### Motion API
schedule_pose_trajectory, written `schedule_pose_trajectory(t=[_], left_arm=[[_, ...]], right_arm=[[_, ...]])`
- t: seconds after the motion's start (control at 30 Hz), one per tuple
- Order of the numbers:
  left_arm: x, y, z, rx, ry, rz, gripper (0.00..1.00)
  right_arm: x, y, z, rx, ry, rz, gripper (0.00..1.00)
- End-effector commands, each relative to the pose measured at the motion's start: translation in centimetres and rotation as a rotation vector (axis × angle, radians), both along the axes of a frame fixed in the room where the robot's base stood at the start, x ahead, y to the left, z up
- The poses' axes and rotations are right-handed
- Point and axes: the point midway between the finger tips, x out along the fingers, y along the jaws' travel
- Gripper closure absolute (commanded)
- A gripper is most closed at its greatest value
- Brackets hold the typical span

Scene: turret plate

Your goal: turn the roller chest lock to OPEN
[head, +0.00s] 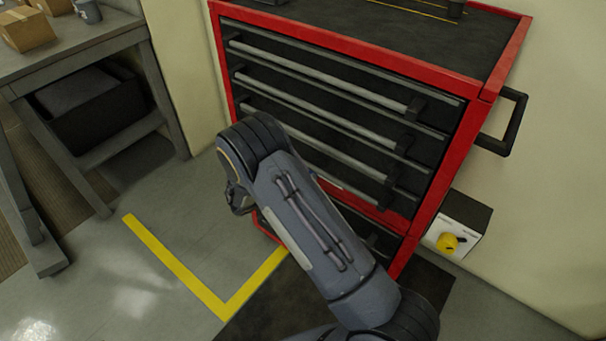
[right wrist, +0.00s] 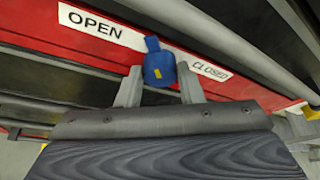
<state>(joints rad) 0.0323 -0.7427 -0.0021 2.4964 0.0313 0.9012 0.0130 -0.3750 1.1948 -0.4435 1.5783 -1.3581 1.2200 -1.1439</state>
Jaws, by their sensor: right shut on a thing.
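The red and black roller chest (head: 455,165) stands in the middle of the head view. In the right wrist view its red strip (right wrist: 230,53) carries the labels OPEN (right wrist: 100,27) at left and CLOSED (right wrist: 209,70) at right. A blue lock knob (right wrist: 158,62) sits between them, its narrow tab pointing up and slightly left, with a small yellow mark on its lower part. My right gripper (right wrist: 160,80) is shut on the knob, one finger on each side. In the head view my right arm hides the lock and the fingertips. My left gripper is not in view.
Long drawer handles (head: 315,80) cross the chest front. A side handle (head: 505,122) juts out at right. A yellow knob on a white-faced box (head: 447,243) is beside the chest. A workbench (head: 75,50) stands at left. The floor with yellow tape (head: 175,265) is clear.

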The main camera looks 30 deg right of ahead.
Motion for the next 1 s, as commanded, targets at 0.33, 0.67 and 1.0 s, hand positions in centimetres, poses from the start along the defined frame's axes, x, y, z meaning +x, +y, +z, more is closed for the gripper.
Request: schedule_pose_trajectory(t=[0.33, 0.67, 1.0], left_arm=[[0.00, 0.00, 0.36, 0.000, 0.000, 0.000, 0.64], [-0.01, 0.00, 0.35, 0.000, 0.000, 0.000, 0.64], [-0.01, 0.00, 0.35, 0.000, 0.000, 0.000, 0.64]], right_arm=[[-0.25, 0.20, -0.25, -0.016, 0.052, -0.003, 0.89], [-0.28, 0.18, -0.28, -0.015, 0.054, -0.003, 0.64], [-0.08, 0.04, -0.16, -0.017, 0.048, -0.002, 0.44]])
